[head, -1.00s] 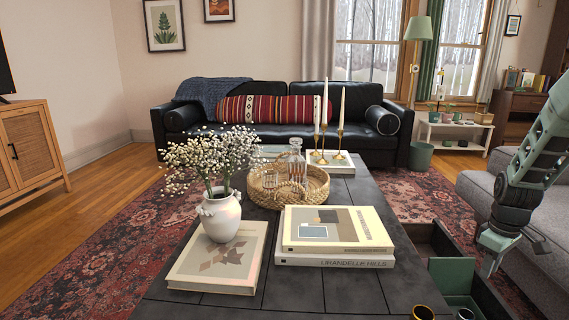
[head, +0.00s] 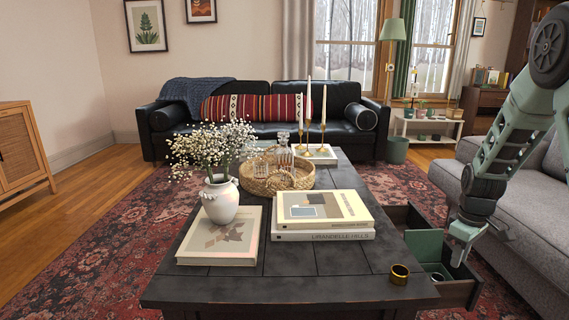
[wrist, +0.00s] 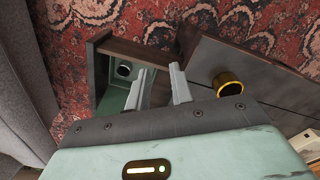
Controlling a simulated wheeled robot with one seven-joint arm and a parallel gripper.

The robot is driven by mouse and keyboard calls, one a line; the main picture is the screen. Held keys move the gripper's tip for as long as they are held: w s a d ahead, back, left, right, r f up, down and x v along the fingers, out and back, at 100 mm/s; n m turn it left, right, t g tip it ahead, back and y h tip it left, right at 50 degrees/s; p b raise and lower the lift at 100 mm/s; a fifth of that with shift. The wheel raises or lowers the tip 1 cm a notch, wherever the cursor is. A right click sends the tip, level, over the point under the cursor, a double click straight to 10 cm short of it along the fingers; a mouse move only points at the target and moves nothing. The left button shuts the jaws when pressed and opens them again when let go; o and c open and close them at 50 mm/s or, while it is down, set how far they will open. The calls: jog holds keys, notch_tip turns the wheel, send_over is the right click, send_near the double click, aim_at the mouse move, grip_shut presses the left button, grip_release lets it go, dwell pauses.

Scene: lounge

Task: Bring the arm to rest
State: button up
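My gripper (head: 468,252) hangs at the right end of the dark coffee table (head: 330,262), above its pulled-out drawer (head: 462,292). In the wrist view my gripper's two grey fingers (wrist: 159,87) stand apart with nothing between them, so it is open and empty. My arm reaches down from the upper right of the head view, bent and not folded in. Inside the drawer a small pale-rimmed cup (wrist: 124,70) lies beside the fingers.
The table holds stacked books (head: 322,212), a flower vase (head: 220,200) on another book (head: 222,240), a wicker tray (head: 262,184) and candlesticks (head: 322,140). A grey sofa (head: 540,225) stands close on the right. Patterned rug (head: 95,245) lies open on the left.

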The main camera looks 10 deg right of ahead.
jog(key=s+a+r+n+y+b, duration=0.1)
jog(key=a+r, duration=0.2)
jog(key=a, duration=1.1)
jog(key=s+a+r+n+b, duration=0.1)
jog(key=a+r, duration=0.2)
jog(key=a, duration=1.2)
jog(key=s+a+r+n+b, duration=0.1)
jog(key=s+a, duration=0.6)
jog(key=s, duration=0.3)
jog(key=s+a+r+n+b, duration=0.1)
jog(key=s+a, duration=0.6)
jog(key=s, duration=0.3)
notch_tip(320, 180, up, 38)
jog(key=p, duration=3.8)
jog(key=shift+p, duration=0.3)
jog(key=shift+w+a+f, duration=0.1)
jog(key=shift+w+a, duration=0.05)
jog(key=shift+w, duration=0.05)
